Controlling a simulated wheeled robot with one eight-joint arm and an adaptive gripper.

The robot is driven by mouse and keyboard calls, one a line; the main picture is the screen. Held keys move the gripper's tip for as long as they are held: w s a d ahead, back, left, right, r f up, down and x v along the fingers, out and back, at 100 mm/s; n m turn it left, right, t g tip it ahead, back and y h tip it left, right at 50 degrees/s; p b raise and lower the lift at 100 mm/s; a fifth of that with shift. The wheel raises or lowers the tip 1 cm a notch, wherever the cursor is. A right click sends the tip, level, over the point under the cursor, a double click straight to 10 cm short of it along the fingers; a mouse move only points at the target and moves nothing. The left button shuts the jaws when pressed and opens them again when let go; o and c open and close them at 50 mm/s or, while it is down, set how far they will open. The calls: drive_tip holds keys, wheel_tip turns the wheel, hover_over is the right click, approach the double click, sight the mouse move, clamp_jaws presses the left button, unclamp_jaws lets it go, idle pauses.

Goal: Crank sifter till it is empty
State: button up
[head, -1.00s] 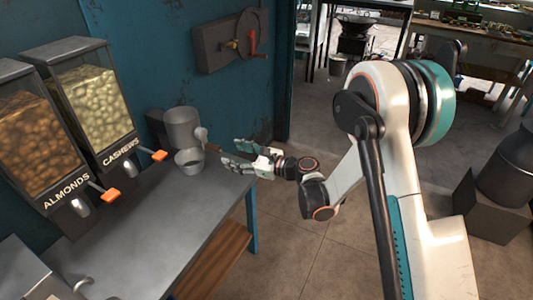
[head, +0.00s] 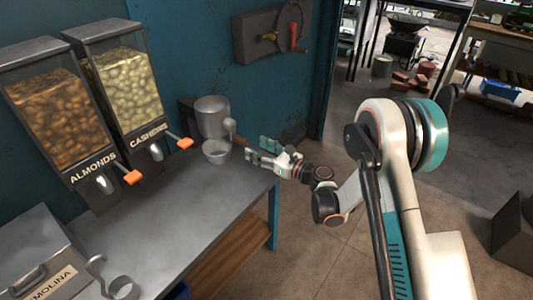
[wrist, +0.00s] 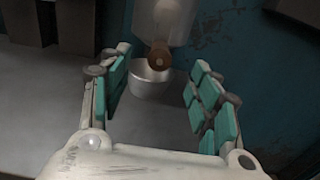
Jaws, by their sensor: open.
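The sifter (head: 212,117) is a grey metal cup mounted by the blue wall at the back of the table. Its crank has a brown wooden handle (head: 241,141) on the right side, which points toward the camera in the wrist view (wrist: 160,55). A small metal bowl (head: 216,153) stands below the sifter. My gripper (head: 261,151) is open, just right of the crank handle. In the wrist view, the handle appears between the spread teal fingers, with no visible contact. The sifter's contents are hidden.
Almond (head: 60,118) and cashew (head: 128,85) dispensers with orange levers stand left of the sifter. A semolina box (head: 45,262) and a metal scoop (head: 122,287) are at the near left. A wall box with a red handle (head: 293,38) hangs above. The table middle is clear.

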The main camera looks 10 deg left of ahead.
sight(247, 144)
drive_tip(key=shift+x, duration=3.75)
drive_tip(key=shift+c, duration=0.3)
drive_tip(key=c, duration=1.2)
drive_tip(key=shift+o, duration=0.2)
